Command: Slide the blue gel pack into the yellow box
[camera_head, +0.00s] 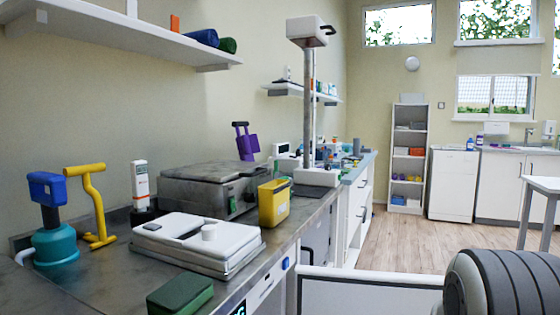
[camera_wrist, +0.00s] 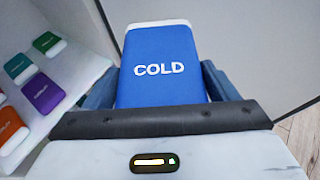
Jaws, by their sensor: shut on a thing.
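The blue gel pack (camera_wrist: 160,70), lettered COLD with a white far end, fills the middle of the wrist view. My gripper (camera_wrist: 158,90) is shut on it, with a blue-grey finger on each side of the pack. The pack points away from the wrist. I cannot make out the gripper or the pack in the head view. The yellow box (camera_head: 274,205) stands upright on the grey counter near its front edge in the head view. Its inside is mostly hidden. The yellow box does not show in the wrist view.
A white lidded tray (camera_head: 197,242) and a green block (camera_head: 180,294) lie nearer on the counter. A grey-lidded unit (camera_head: 210,187) stands behind the box. In the wrist view, a white surface with several coloured packs, one purple (camera_wrist: 42,93), is at left.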

